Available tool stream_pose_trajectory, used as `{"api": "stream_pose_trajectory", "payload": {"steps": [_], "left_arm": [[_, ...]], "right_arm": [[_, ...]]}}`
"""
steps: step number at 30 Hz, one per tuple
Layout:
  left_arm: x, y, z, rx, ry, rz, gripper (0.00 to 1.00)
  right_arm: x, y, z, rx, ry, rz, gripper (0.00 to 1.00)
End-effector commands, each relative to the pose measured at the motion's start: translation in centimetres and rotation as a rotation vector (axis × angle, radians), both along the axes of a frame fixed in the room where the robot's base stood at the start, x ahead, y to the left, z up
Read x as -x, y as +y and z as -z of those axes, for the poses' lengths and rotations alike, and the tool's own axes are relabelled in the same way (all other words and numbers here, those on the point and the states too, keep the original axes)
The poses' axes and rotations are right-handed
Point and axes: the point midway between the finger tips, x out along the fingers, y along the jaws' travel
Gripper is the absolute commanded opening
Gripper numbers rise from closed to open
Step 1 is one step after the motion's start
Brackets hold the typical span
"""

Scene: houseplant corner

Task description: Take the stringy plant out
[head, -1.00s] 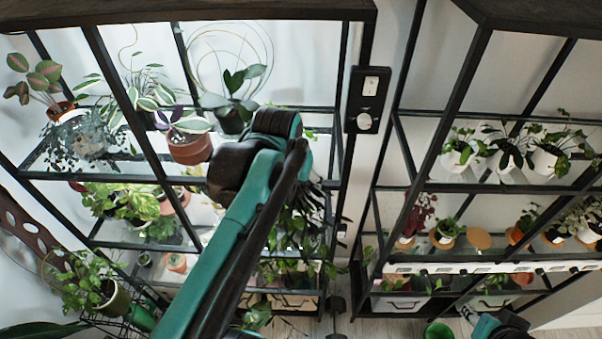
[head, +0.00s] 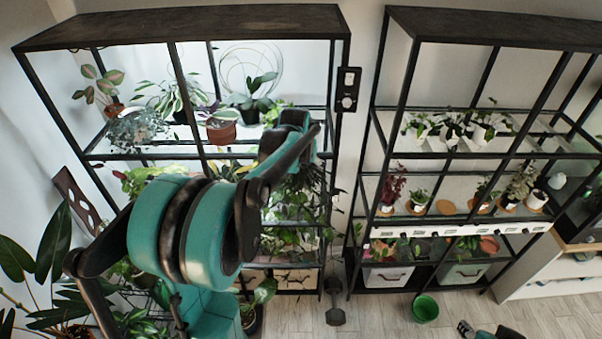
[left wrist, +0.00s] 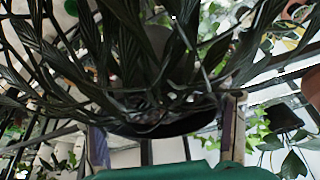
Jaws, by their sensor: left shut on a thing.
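The stringy plant has long dark, narrow leaves and a dark pot. In the left wrist view its leaves (left wrist: 120,50) fill the upper part, and the pot (left wrist: 170,122) sits between my two fingers. My left gripper (left wrist: 165,130) is shut on the pot. In the head view the left gripper (head: 303,160) is at the right side of the left shelf, with dark strands (head: 303,187) of the plant hanging around it. My arm hides part of the shelf, and the pot is not clear there. A small dark part of my right gripper (head: 466,328) shows at the bottom edge.
The left rack (head: 180,27) holds several potted plants close to the gripper, with a black upright on its right. A second rack (head: 490,27) stands to the right. A green bucket (head: 425,308) and a dumbbell (head: 334,300) are on the floor.

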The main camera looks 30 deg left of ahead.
Motion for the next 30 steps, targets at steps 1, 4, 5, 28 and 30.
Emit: {"api": "stream_pose_trajectory", "payload": {"steps": [1,4,5,28,30], "left_arm": [[-0.2,0.1,0.0,0.000,-0.001,0.000,0.32],[0.1,-0.2,0.2,0.000,0.000,0.000,0.32],[0.3,-0.3,0.2,0.000,0.000,0.000,0.32],[10.4,-6.5,0.2,0.001,0.000,0.001,0.32],[11.3,-7.1,0.2,-0.001,0.000,0.002,0.32]], "right_arm": [[0.0,0.0,-0.2,0.000,0.000,0.000,0.40],[0.0,0.0,-0.3,0.000,0.000,0.000,0.40],[0.0,0.0,-0.3,0.000,0.000,0.000,0.40],[0.0,0.0,-2.6,0.000,0.000,0.000,0.40],[0.0,0.0,-2.8,0.000,0.000,0.000,0.40]]}}
